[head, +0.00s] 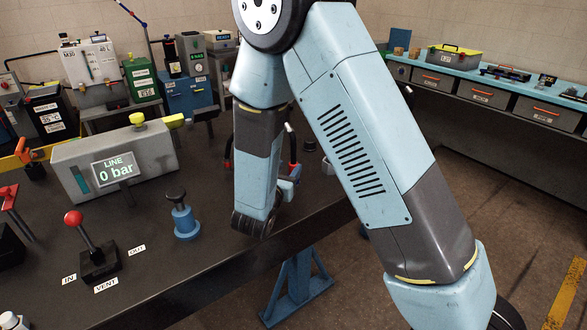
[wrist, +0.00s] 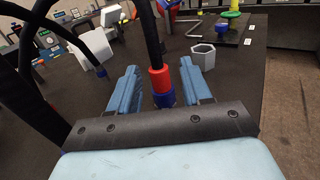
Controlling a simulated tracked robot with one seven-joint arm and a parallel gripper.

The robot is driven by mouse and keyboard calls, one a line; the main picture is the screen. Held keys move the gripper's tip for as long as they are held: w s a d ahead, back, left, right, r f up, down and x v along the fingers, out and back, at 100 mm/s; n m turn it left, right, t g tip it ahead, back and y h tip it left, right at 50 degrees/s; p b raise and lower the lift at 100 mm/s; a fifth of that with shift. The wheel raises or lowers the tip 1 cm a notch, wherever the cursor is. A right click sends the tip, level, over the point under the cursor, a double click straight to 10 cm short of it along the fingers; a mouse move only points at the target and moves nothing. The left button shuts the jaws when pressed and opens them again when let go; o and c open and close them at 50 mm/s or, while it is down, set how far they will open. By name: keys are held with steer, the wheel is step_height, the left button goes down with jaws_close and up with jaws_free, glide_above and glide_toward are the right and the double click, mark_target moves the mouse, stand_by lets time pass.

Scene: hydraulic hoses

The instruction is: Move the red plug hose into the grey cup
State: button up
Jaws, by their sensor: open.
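The red plug hose (wrist: 160,78) is a black hose with a red collar and a blue end. It stands roughly upright between the two blue fingers of my gripper (wrist: 166,62) in the wrist view. The fingers are open, with a visible gap on each side of the collar. The grey cup (wrist: 202,58) is a hexagonal, open-topped piece on the dark bench, just beyond the right fingertip. In the head view my arm hides most of the gripper and the hose.
A white block (wrist: 92,50) and thick black hoses are at the left of the wrist view. A green-and-yellow knob (wrist: 230,20) stands on a dark plate behind the cup. In the head view, a grey gauge box (head: 115,160), a red-knobbed lever (head: 88,240) and a blue fitting (head: 184,220) stand on the bench.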

mark_target(292, 159)
steer(key=x, duration=0.3)
steer(key=shift+w+d, duration=0.1)
steer(key=shift+w, duration=0.05)
steer(key=shift+a+x, duration=0.2)
steer(key=shift+x, duration=1.15)
steer(key=shift+a+x, duration=0.2)
steer(key=shift+x, duration=1.2)
steer(key=shift+w, duration=0.15)
jaws_close()
